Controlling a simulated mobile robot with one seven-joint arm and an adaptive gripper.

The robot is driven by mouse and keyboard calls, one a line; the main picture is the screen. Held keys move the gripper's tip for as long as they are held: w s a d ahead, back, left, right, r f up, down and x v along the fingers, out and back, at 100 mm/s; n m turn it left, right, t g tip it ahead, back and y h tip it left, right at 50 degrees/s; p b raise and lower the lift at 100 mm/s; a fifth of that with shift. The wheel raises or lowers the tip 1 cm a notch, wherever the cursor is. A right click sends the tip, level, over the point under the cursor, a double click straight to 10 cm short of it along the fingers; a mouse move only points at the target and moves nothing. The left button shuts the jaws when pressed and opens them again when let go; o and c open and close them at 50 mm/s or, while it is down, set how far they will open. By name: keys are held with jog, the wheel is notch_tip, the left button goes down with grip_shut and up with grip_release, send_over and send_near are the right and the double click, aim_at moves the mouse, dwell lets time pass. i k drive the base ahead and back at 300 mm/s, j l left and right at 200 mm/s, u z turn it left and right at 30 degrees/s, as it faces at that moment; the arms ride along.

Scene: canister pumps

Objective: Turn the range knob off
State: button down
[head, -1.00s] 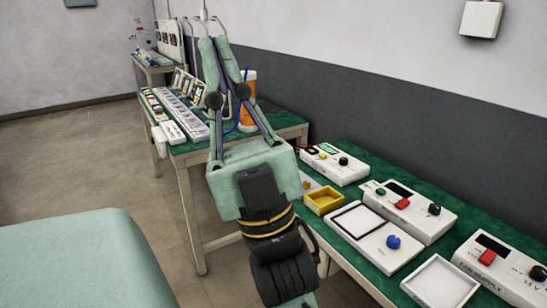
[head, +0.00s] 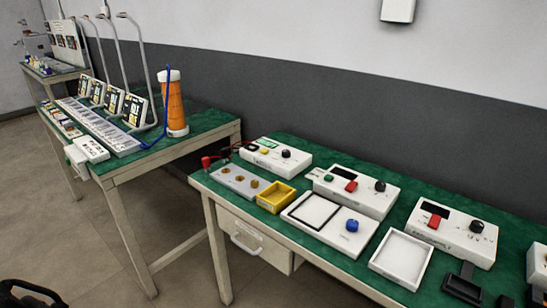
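Several white boxes with knobs stand on the green-topped bench; I cannot read which knob is marked range. The box with a green display (head: 267,146) has a black knob (head: 286,153) and a yellow button. The box behind the middle has a red switch and a black knob (head: 380,186). The box at the right has a red switch (head: 434,221) and a black knob (head: 477,226). A flat box with a black square frame has a blue knob (head: 352,225). My gripper is out of view; only a dark part of my arm shows at the lower left.
An orange canister (head: 175,107) and lamp-like stands are on the left bench. A drawer is below the near bench.

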aim_at(285, 153)
jog(key=j+z, duration=0.1)
jog(key=z, duration=0.7)
jog(key=i+j+z, duration=0.1)
jog(key=j+z, duration=0.75)
jog(key=j, duration=0.2)
jog(key=k+j, duration=0.1)
jog(key=j, duration=0.5)
jog(key=j+z, duration=0.15)
jog(key=j, duration=0.45)
jog(key=i, duration=0.45)
